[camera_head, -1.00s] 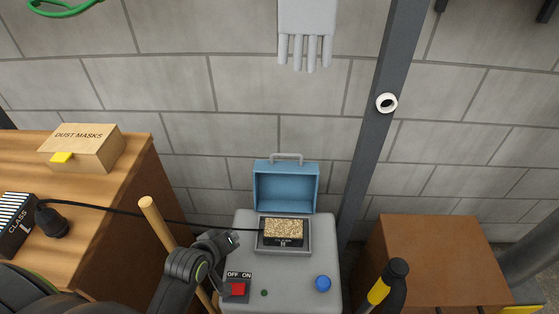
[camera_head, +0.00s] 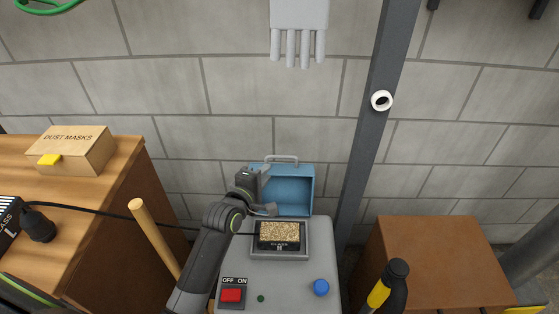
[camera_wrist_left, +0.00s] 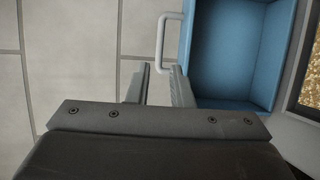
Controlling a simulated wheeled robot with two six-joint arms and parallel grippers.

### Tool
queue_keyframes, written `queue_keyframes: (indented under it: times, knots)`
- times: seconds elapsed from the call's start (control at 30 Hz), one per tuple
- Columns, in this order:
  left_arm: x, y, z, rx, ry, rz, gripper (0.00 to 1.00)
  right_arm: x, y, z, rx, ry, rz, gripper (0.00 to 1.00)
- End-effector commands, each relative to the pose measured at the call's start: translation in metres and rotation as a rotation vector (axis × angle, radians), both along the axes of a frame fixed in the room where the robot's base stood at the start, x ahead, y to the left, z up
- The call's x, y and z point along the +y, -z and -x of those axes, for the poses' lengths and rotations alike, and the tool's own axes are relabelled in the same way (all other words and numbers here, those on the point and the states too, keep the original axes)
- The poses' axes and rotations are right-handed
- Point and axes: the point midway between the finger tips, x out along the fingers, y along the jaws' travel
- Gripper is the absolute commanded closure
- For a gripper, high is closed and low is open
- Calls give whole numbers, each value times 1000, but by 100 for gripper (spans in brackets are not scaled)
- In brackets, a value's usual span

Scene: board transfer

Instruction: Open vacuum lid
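The vacuum (camera_head: 285,265) is a grey box with an open well on top. Its blue lid (camera_head: 290,188) stands raised at the back of the well, hollow side facing forward. A pale handle (camera_head: 282,158) is on the lid's upper edge; it also shows in the left wrist view (camera_wrist_left: 161,42). My left gripper (camera_head: 264,192) is at the lid's left side, fingers apart. Whether a finger touches the lid I cannot tell. My right gripper is not in view.
A red switch (camera_head: 231,295) and blue knob (camera_head: 321,287) are on the vacuum's top. A wooden pole (camera_head: 152,237) leans at left. A grey post (camera_head: 368,140) rises behind, right of the lid.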

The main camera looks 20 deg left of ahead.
Motion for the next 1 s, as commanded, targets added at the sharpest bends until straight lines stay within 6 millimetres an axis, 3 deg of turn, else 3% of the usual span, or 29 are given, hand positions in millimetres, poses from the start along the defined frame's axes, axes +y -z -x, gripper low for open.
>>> queue_keyframes:
  times: [0.2,0.5,0.7,1.0]
  knots:
    - [-5,11,-40,1,1,-2,80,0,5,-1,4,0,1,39]
    - [-10,21,-83,1,1,-2,80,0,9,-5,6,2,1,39]
    - [-12,24,-96,0,0,-2,80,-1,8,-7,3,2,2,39]
    - [-12,25,-99,1,-1,-1,80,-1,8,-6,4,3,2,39]
